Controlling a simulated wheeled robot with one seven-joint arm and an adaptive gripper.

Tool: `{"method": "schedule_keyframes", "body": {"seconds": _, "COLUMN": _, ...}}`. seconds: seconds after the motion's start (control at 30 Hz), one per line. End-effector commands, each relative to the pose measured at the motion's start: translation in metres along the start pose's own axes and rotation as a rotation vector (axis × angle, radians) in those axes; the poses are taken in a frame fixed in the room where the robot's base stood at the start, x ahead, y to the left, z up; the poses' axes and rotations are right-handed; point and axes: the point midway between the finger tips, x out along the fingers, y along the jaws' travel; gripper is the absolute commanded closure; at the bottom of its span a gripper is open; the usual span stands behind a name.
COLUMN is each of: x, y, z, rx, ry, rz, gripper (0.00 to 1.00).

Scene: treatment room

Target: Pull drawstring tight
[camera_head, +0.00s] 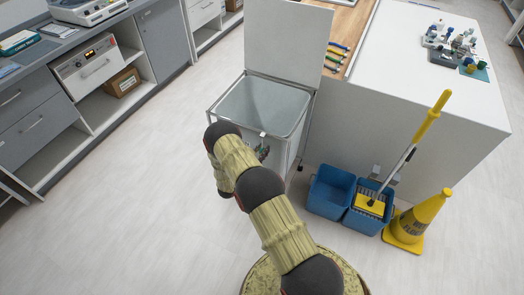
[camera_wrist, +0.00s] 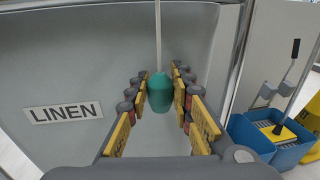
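A teal toggle (camera_wrist: 160,92) hangs on a pale drawstring (camera_wrist: 158,35) that runs straight up out of the wrist view. My gripper (camera_wrist: 160,84) has its yellow-padded fingers on both sides of the toggle, close to it. I cannot tell whether the pads touch it. Behind it is the grey front of the linen bin (camera_wrist: 60,70), with a LINEN label (camera_wrist: 63,112). In the head view the bin (camera_head: 262,98) has its lid (camera_head: 287,40) raised. My arm hides most of its front, and the toggle cannot be made out there.
Two blue buckets (camera_head: 330,192) with a mop (camera_head: 410,145) and a yellow cone (camera_head: 418,222) stand right of the bin. A white counter (camera_head: 420,90) is behind them. A grey cabinet row (camera_head: 40,125) runs along the left. The floor between is clear.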

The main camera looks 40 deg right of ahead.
Motion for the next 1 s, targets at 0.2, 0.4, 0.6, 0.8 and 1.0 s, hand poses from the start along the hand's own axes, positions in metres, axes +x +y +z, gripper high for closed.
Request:
{"method": "schedule_keyframes", "body": {"seconds": 0.2, "x": 0.000, "y": 0.000, "z": 0.000, "rx": 0.000, "ry": 0.000, "rz": 0.000, "gripper": 0.92}}
{"method": "schedule_keyframes", "body": {"seconds": 0.4, "x": 0.000, "y": 0.000, "z": 0.000, "rx": 0.000, "ry": 0.000, "rz": -0.001, "gripper": 1.00}}
{"method": "schedule_keyframes", "body": {"seconds": 0.6, "x": 0.000, "y": 0.000, "z": 0.000, "rx": 0.000, "ry": 0.000, "rz": 0.000, "gripper": 1.00}}
{"method": "schedule_keyframes", "body": {"seconds": 0.8, "x": 0.000, "y": 0.000, "z": 0.000, "rx": 0.000, "ry": 0.000, "rz": 0.000, "gripper": 1.00}}
{"method": "schedule_keyframes", "body": {"seconds": 1.0, "x": 0.000, "y": -0.001, "z": -0.012, "rx": 0.001, "ry": 0.000, "rz": -0.001, "gripper": 1.00}}
